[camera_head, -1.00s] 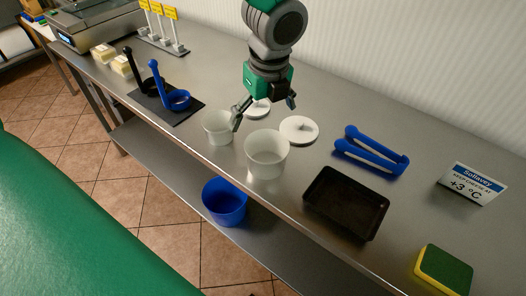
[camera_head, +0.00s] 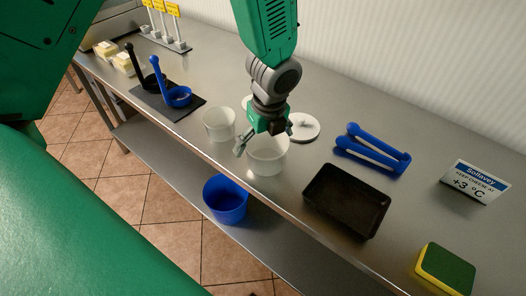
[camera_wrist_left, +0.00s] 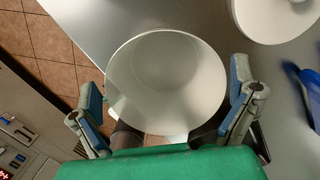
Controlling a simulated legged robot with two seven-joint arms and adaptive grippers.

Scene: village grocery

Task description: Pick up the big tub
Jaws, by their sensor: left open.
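The big tub (camera_head: 268,160) is white, round and open-topped, and stands upright on the steel counter near its front edge. A smaller white tub (camera_head: 219,124) stands to its left. My left gripper (camera_head: 265,143) is above the big tub and hides part of its rim. In the left wrist view the big tub (camera_wrist_left: 168,80) lies between the two spread fingers, one on each side. Whether the fingers touch it I cannot tell. The gripper is open. My right gripper is not in view.
A white lid (camera_head: 303,127) lies behind the tub. A black tray (camera_head: 346,200), blue tongs (camera_head: 372,148), a price sign (camera_head: 474,182) and a sponge (camera_head: 444,268) are to the right. Ladles (camera_head: 178,96) rest on a dark mat at left. A blue bucket (camera_head: 226,200) is on the lower shelf.

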